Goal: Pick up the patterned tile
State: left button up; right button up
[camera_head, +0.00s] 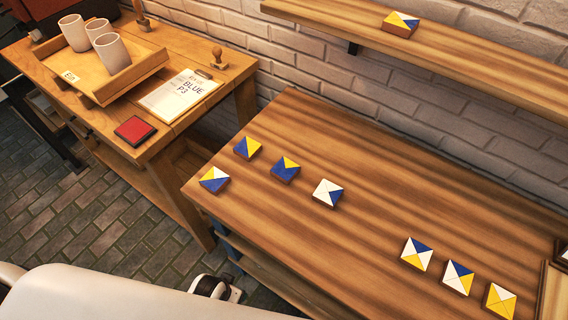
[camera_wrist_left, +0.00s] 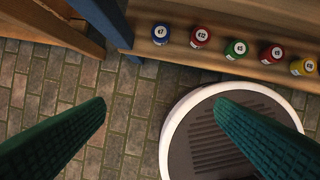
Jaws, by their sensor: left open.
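Several square patterned tiles in blue, yellow and white lie apart on the wooden table. At its left are a white, yellow and blue tile (camera_head: 214,179), two blue and yellow tiles (camera_head: 247,147) (camera_head: 285,168) and a white and blue tile (camera_head: 327,192). At its front right are two white, blue and yellow tiles (camera_head: 416,254) (camera_head: 458,277) and a yellow and white one (camera_head: 499,300). Another tile (camera_head: 401,23) sits on the wall shelf. My left gripper (camera_wrist_left: 160,105) is open and empty over the floor, with no tile in its wrist view. My right gripper is not visible.
Several paint jars (camera_wrist_left: 235,49) stand on a low shelf in the wrist view. The side desk (camera_head: 152,151) holds a tray (camera_head: 100,90) with cups, a clipboard (camera_head: 178,95), a red pad (camera_head: 134,130) and a stamp (camera_head: 218,58). The table's middle is clear.

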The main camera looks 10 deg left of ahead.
pick_arm(q)
jog(key=w+r+t+p, duration=0.2)
jog(key=w+r, duration=0.1)
jog(key=r, duration=2.4)
jog(key=m+t+h, duration=0.3)
jog(key=t+h, duration=0.2)
jog(key=t, duration=0.2)
send_near(283, 171)
jog(key=s, duration=0.1)
jog(key=s+a, duration=0.1)
jog(key=shift+s+a+f, duration=0.1)
jog(key=shift+s+a, duration=0.2)
jog(key=shift+s, duration=0.1)
jog(key=shift+w+d+t+h, duration=0.2)
jog(key=shift+w+t+h, duration=0.15)
jog(key=shift+w, duration=0.25)
jog(key=p+x, duration=0.1)
jog(key=x, duration=1)
jog(key=shift+w+p, duration=0.1)
jog(key=shift+p, duration=0.25)
jog(key=c, duration=1.1)
